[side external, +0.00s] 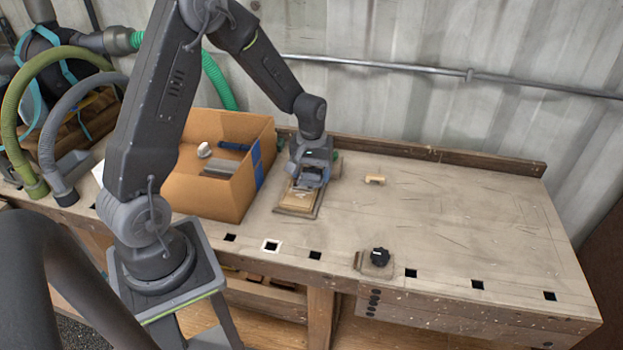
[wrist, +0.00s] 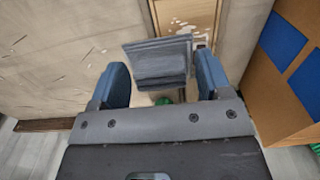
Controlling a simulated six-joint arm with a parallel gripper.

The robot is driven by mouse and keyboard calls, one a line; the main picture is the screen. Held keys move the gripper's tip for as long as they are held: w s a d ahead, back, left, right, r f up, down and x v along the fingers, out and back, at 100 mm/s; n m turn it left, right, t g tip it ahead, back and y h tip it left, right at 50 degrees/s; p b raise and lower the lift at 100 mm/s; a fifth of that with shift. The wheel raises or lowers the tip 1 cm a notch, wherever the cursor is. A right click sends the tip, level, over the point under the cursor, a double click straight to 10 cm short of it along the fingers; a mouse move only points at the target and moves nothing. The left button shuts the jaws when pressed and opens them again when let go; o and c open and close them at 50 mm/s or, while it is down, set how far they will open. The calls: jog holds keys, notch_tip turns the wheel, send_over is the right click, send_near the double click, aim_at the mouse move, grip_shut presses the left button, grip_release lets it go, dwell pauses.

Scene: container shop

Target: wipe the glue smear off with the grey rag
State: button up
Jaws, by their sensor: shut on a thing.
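My gripper (side external: 309,184) is low over a wooden board (side external: 296,201) on the bench, just right of the cardboard box. In the wrist view its two blue-grey fingers stand on either side of a folded grey rag (wrist: 160,60), and it is shut on the rag. The rag lies over or just above the near part of the board, which also shows in the wrist view (wrist: 202,8). White marks of the glue smear (wrist: 193,29) show on the board beside the rag's far edge. I cannot tell whether the rag touches the board.
An open cardboard box (side external: 205,197) with several items stands close to the left of my gripper. A small tan piece (side external: 375,180) lies to the right. A block with a black knob (side external: 378,257) sits at the front edge. The bench (side external: 470,240) is mostly clear on the right.

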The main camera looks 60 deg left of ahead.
aim_at(312, 201)
jog(key=shift+r, duration=0.55)
jog(key=shift+f, duration=3.6)
jog(key=shift+s+a+f, duration=0.1)
jog(key=shift+a+f, duration=0.05)
jog(key=shift+f, duration=0.2)
jog(key=shift+s+a+f, duration=0.1)
jog(key=shift+s+a, duration=2.3)
jog(key=shift+s, duration=0.1)
jog(key=shift+c, duration=0.3)
jog(key=shift+w+d, duration=2.65)
jog(key=shift+s+a+r, duration=0.1)
jog(key=shift+r, duration=4.05)
